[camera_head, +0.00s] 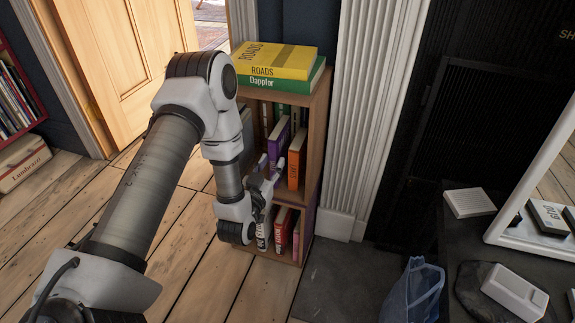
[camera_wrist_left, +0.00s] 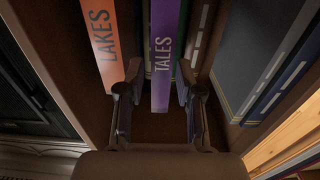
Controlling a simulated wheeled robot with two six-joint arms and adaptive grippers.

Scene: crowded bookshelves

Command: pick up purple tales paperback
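The purple TALES paperback (camera_wrist_left: 164,60) stands upright in the shelf, its spine facing me in the left wrist view. It also shows in the head view (camera_head: 278,138), in the upper compartment of the small wooden bookcase. My left gripper (camera_head: 271,165) is at the front of that compartment. In the left wrist view my left gripper (camera_wrist_left: 160,78) is open, with one finger on each side of the purple spine. A gap shows between the left finger and the spine; contact on the right side is hard to tell. My right gripper is not in view.
An orange LAKES book (camera_wrist_left: 102,40) stands left of the purple one, and dark books (camera_wrist_left: 262,50) stand right. Yellow ROADS (camera_head: 275,60) and green Dappfor (camera_head: 275,83) books lie on the bookcase top.

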